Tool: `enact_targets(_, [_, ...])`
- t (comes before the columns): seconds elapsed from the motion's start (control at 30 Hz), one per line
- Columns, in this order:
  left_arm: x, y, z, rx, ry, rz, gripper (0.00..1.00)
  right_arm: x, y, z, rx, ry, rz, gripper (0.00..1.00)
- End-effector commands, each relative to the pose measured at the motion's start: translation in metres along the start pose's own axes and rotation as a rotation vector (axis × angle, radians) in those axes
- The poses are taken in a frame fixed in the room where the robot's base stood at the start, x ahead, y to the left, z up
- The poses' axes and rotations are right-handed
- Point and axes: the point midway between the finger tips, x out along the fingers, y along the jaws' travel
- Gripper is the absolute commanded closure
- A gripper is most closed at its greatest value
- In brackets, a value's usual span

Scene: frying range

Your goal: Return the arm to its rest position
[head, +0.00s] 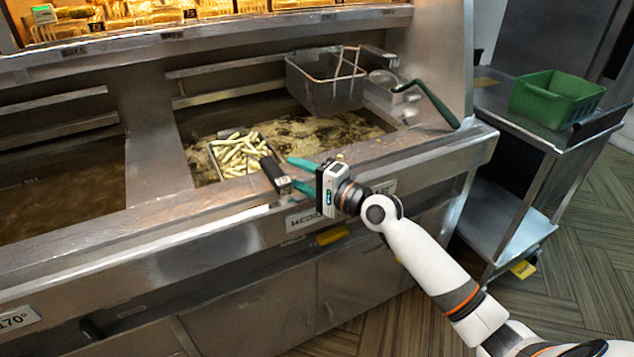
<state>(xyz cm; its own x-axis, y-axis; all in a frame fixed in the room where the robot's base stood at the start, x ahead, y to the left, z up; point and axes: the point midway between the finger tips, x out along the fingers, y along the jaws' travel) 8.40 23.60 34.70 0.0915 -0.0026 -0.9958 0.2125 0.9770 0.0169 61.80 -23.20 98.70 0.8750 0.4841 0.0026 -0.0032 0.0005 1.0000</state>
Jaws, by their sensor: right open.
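My right gripper (293,174) reaches in from the right over the front edge of the fryer. Its two teal fingers are spread apart, with nothing seen between them. The black handle (272,174) of a basket of fries (238,154) ends just left of the fingertips; I cannot tell whether they touch. The basket sits low in the bubbling oil (310,130). My right arm stretches from the lower right corner to the fryer front. My left gripper is not in view.
An empty wire basket (326,82) hangs raised at the back of the vat, its green handle (433,103) pointing right. A steel cart (510,120) with a green bin (556,97) stands at the right. The wooden floor (575,260) beside the cart is clear.

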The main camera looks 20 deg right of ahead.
Motion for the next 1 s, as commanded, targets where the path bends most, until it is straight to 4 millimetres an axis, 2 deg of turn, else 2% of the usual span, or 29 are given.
enact_targets(0.1, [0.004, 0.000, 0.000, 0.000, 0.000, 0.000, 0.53, -0.025, -0.002, 0.000, -0.001, 0.000, -0.002, 0.53])
enact_targets(0.23, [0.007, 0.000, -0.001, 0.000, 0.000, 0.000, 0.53, -0.043, -0.002, 0.000, 0.000, -0.001, -0.001, 0.53])
enact_targets(0.37, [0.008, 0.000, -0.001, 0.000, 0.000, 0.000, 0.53, -0.052, 0.000, 0.000, 0.000, 0.000, 0.001, 0.53])
enact_targets(0.53, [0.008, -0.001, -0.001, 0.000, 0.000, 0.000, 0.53, -0.055, 0.000, -0.001, -0.002, 0.001, 0.000, 0.53])
enact_targets(0.63, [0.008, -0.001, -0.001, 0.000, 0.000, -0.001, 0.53, -0.056, -0.012, -0.011, -0.039, 0.016, -0.033, 0.53])
enact_targets(0.77, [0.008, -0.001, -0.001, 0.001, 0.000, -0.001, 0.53, -0.066, -0.055, -0.049, -0.196, 0.078, -0.159, 0.53])
enact_targets(0.83, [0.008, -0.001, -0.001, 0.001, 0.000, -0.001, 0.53, -0.080, -0.089, -0.079, -0.335, 0.133, -0.267, 0.53])
enact_targets(0.9, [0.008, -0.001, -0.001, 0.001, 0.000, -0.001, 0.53, -0.101, -0.126, -0.110, -0.498, 0.205, -0.394, 0.53])
enact_targets(1.0, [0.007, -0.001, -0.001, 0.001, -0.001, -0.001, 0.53, -0.139, -0.168, -0.144, -0.718, 0.309, -0.575, 0.53])
